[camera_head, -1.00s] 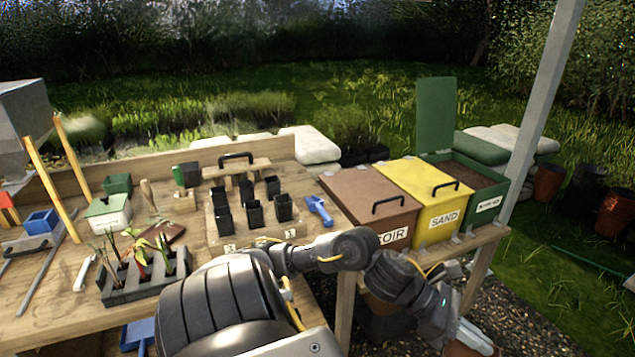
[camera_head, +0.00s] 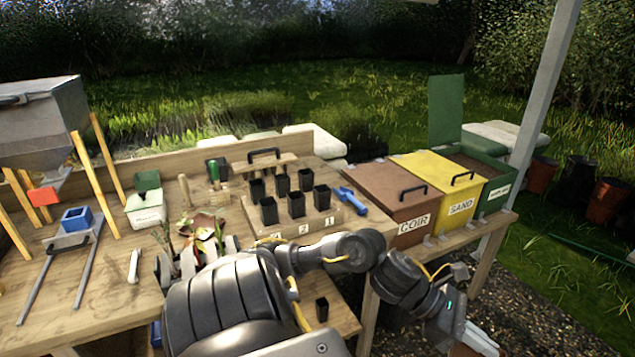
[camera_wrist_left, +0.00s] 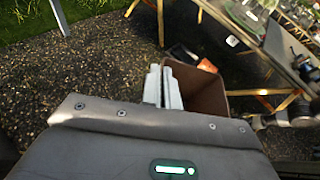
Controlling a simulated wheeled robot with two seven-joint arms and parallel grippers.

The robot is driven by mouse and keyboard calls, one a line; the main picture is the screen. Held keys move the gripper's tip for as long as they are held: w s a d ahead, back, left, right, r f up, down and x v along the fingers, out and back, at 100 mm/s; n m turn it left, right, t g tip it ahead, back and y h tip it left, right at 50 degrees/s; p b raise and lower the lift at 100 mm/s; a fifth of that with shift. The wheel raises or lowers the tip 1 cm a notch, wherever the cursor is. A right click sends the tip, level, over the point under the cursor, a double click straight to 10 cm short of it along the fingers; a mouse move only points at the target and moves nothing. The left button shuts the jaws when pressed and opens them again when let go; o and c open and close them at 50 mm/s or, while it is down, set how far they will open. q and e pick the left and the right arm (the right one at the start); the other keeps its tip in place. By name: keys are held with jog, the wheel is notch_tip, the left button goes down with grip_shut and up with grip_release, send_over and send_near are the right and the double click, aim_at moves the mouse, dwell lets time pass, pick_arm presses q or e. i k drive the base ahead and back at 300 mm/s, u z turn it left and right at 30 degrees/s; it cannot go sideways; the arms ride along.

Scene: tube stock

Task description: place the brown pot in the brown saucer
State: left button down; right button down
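The brown pot (camera_wrist_left: 208,92) is at my left gripper (camera_wrist_left: 164,88) in the left wrist view. The pale fingers are close together at its near left wall and appear shut on it. In the head view, my left gripper (camera_head: 455,330) is low at the right, off the bench's front edge, with part of the brown pot (camera_head: 474,340) beside it at the picture's bottom. A flat reddish-brown piece, apparently the brown saucer (camera_head: 207,224), lies on the bench behind the seedlings, partly hidden by leaves. My right gripper is not in view.
My arm hides the seedling rack's front. Black pots (camera_head: 295,204) stand on a numbered board (camera_head: 335,217), beside a blue scoop (camera_head: 351,200). Brown COIR (camera_head: 392,190) and yellow SAND (camera_head: 436,184) bins stand right. The bench's front left (camera_head: 95,315) is largely clear.

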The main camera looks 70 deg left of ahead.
aim_at(204, 229)
jog(key=k, duration=0.5)
jog(key=u, duration=1.8)
